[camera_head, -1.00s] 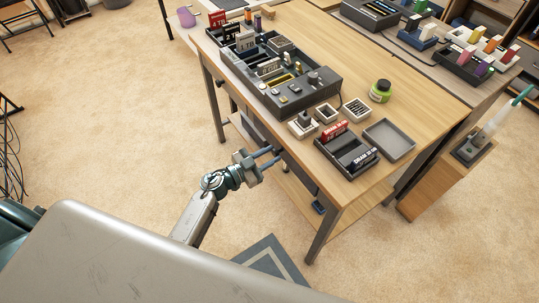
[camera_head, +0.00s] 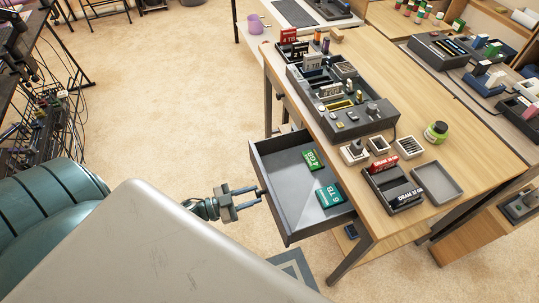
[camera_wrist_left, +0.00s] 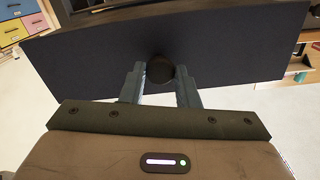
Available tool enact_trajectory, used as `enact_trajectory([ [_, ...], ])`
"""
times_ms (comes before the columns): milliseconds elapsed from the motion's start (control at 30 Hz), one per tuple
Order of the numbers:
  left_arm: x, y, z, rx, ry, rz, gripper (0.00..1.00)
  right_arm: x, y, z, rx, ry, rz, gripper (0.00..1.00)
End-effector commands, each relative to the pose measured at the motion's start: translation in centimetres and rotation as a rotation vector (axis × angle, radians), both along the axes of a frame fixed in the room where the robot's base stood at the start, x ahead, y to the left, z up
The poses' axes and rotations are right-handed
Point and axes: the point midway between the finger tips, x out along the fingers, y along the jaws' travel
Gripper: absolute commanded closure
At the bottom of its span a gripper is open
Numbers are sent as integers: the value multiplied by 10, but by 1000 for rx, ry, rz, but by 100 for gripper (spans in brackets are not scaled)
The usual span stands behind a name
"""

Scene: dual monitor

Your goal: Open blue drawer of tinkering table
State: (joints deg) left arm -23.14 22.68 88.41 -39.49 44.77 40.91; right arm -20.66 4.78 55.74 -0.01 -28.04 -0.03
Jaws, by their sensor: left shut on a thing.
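The tinkering table (camera_head: 475,158) has a wooden top and dark legs. Its drawer (camera_head: 275,203) is pulled out toward me and looks dark grey, not blue. Two green cartridges, one marked 4 GB (camera_head: 313,160) and one marked 6 TB (camera_head: 329,196), lie inside it. My left gripper (camera_head: 259,193) is at the drawer's front face. In the left wrist view its fingers (camera_wrist_left: 160,85) are shut on a round dark knob (camera_wrist_left: 160,69) on the drawer front (camera_wrist_left: 230,60). My right gripper is not in view.
On the tabletop stand a grey console (camera_head: 345,110) with cartridges, a green jar (camera_head: 436,131), a grey tray (camera_head: 437,184) and a black cartridge holder (camera_head: 393,190). A rack with cables (camera_head: 45,125) stands at the left. Open carpet (camera_head: 180,90) lies between.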

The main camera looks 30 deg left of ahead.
Motion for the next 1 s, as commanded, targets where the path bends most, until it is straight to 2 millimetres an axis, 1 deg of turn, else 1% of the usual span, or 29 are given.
enact_trajectory([
  [33, -9, 6, -1, 2, 5, -1, 100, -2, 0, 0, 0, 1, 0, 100],
  [100, -17, 13, 0, 3, 3, -1, 100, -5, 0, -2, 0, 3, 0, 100],
  [200, -26, 20, 0, 3, 3, -1, 100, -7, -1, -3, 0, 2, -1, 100],
  [333, -34, 26, -1, 1, 2, -1, 100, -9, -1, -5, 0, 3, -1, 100],
  [500, -38, 29, -1, 1, 1, -1, 100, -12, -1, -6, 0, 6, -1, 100],
  [833, -38, 29, -1, 1, 1, -1, 100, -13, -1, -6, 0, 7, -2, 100],
  [867, -38, 29, -1, 1, 1, -1, 66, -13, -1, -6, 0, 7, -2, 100],
  [933, -38, 29, -1, 1, 1, -1, 52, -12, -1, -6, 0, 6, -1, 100],
  [967, -38, 29, -1, 1, 1, -1, 50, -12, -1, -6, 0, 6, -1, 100],
  [1000, -38, 29, -1, 1, 1, 0, 50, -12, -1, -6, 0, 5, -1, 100],
])
